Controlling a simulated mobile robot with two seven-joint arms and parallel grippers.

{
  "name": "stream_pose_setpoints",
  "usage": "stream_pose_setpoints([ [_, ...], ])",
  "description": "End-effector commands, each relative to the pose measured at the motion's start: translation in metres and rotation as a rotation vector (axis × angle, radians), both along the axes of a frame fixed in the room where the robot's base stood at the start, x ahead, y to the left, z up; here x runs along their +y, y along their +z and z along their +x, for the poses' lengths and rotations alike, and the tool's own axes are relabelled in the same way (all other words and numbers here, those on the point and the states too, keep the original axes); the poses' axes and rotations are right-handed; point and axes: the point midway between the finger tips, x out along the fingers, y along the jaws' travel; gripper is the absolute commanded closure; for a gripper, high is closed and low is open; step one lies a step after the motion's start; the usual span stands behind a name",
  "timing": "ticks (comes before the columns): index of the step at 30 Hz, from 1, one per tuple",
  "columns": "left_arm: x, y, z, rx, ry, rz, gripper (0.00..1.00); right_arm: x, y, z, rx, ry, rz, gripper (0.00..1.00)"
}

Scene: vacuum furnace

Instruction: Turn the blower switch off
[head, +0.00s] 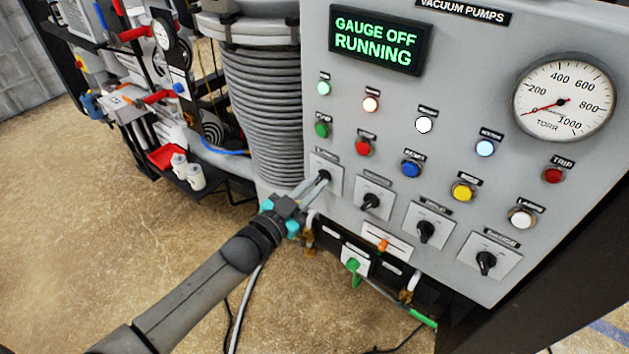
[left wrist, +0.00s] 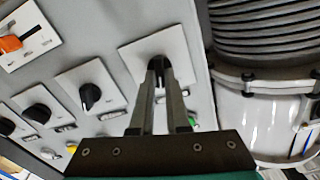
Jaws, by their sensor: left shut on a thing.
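A row of several black rotary switches on white plates runs along the lower part of the grey vacuum pumps panel (head: 465,80). My left gripper (head: 318,182) is shut on the black knob of the leftmost switch (head: 324,174). In the left wrist view, the fingers (left wrist: 160,75) close around that knob (left wrist: 156,64) in front of its white plate (left wrist: 180,45). The fingers partly hide the knob. The small labels above the switches are too blurred to read surely. My right gripper is not in view.
The second switch (head: 370,201) sits close to the right. Coloured buttons, such as a red one (head: 363,148), are above. A green display (head: 376,41) reads "GAUGE OFF RUNNING". A ribbed column (head: 262,110) stands left of the panel. An orange-handled lever (head: 382,245) is below.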

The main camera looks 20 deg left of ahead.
Motion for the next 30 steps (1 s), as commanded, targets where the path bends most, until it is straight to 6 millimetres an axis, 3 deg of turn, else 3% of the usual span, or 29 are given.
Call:
stream_pose_setpoints([
  [18,0.002,0.000,0.001,0.193,-0.001,-0.526,1.00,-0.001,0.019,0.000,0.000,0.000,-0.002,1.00],
  [30,0.003,-0.001,0.001,0.262,-0.001,-0.719,1.00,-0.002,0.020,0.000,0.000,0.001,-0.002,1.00],
])
